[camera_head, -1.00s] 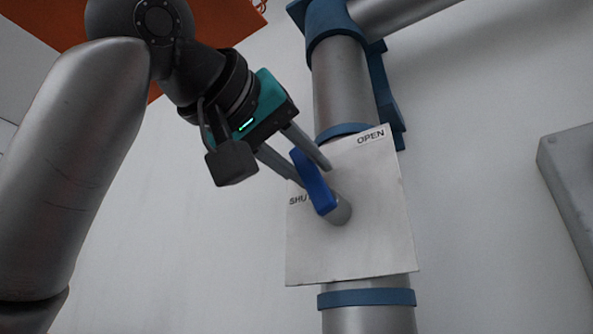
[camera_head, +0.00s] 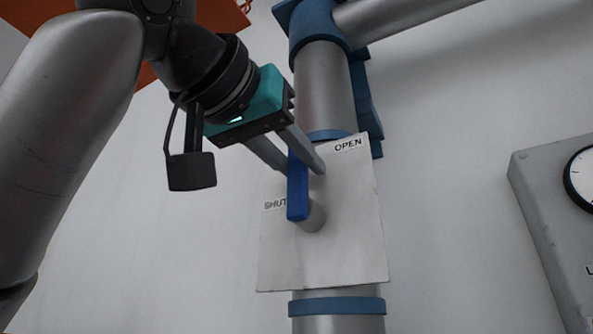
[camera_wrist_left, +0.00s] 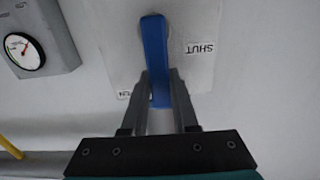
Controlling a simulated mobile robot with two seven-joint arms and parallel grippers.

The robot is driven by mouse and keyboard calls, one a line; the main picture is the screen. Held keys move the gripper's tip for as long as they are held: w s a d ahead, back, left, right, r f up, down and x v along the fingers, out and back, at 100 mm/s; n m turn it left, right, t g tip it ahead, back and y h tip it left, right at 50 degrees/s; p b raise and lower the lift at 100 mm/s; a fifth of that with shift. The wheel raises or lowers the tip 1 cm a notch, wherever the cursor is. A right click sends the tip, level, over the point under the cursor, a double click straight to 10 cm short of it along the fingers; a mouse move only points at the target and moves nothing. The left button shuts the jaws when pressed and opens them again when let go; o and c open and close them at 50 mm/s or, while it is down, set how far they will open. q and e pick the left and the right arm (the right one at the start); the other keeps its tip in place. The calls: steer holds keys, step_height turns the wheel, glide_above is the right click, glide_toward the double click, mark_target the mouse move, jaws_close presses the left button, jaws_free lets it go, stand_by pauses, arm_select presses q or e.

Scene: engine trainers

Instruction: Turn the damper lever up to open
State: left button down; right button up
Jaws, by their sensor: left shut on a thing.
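The blue damper lever (camera_head: 297,190) stands nearly upright from its grey hub (camera_head: 314,217) on a white plate (camera_head: 330,255). The plate bears the label OPEN (camera_head: 348,145) at its upper right and SHUT (camera_head: 275,204) at its left. My left gripper (camera_head: 306,172) is shut on the lever's upper part, a finger on each side. In the left wrist view the lever (camera_wrist_left: 154,50) runs down between the fingers of the gripper (camera_wrist_left: 158,78). The SHUT label (camera_wrist_left: 200,47) is clear there, and the OPEN label (camera_wrist_left: 134,93) is partly hidden by a finger. My right gripper is not in view.
The plate is mounted on a vertical metal pipe (camera_head: 326,90) with blue collars (camera_head: 337,306). A grey box with a dial gauge (camera_head: 582,178) is on the wall at right. A yellow pipe (camera_wrist_left: 10,147) shows in the left wrist view. The wall between plate and box is clear.

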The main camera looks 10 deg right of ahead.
arm_select(q)
steer(key=c, duration=0.7)
jaws_free()
steer(key=b+v, duration=0.5)
steer(key=v, duration=1)
steer(key=shift+s+a, duration=0.1)
steer(key=shift+s, duration=0.05)
